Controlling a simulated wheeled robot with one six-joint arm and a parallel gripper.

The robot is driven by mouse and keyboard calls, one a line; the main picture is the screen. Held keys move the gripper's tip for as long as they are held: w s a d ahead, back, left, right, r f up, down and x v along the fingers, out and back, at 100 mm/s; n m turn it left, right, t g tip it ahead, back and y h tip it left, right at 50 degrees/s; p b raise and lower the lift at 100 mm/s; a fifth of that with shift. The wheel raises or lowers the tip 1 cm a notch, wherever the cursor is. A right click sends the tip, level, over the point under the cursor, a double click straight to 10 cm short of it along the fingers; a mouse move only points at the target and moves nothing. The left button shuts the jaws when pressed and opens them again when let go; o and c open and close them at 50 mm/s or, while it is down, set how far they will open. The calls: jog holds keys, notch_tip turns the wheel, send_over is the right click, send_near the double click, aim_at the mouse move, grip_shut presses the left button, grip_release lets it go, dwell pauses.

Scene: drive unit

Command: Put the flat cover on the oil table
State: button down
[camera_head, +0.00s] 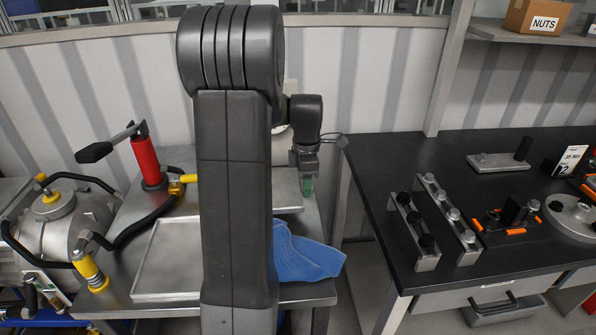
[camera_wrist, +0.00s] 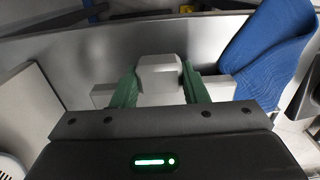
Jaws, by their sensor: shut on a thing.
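My gripper (camera_head: 306,186) hangs over the right side of a metal table (camera_head: 175,307), which I take for the oil table. In the wrist view its green fingers (camera_wrist: 158,88) are closed on both sides of a pale grey block-like grip. The grip rises from a flat pale piece (camera_wrist: 218,87), which seems to be the flat cover, partly hidden by the fingers and gripper body. I cannot tell whether the cover touches the metal surface (camera_wrist: 75,62) below. In the head view my arm hides the held piece.
A shallow metal tray (camera_head: 165,297), a red hand pump (camera_head: 148,160) and a blue cloth (camera_head: 305,258) are on the metal table. A grey drive unit (camera_head: 55,225) stands left. Right, beyond a gap, a black bench (camera_head: 385,165) holds bolt racks (camera_head: 447,215) and tools.

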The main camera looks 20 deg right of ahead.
jog(key=w+d+p, duration=0.1)
jog(key=w, duration=0.3)
jog(key=w+d+f+p, duration=0.1)
jog(key=w, duration=0.3)
jog(key=w+d+f+p, duration=0.1)
jog(key=w, duration=0.3)
jog(key=shift+w+d, duration=0.1)
jog(key=shift+w, duration=0.05)
jog(key=shift+f+p, duration=0.65)
jog(key=shift+f, duration=1.2)
jog(key=shift+w+f+p, duration=0.2)
jog(key=shift+f+p, duration=0.15)
jog(key=shift+f, duration=0.25)
jog(key=shift+f, duration=0.2)
jog(key=c, duration=0.8)
grip_release()
jog(key=shift+s, duration=0.1)
jog(key=shift+c, duration=0.2)
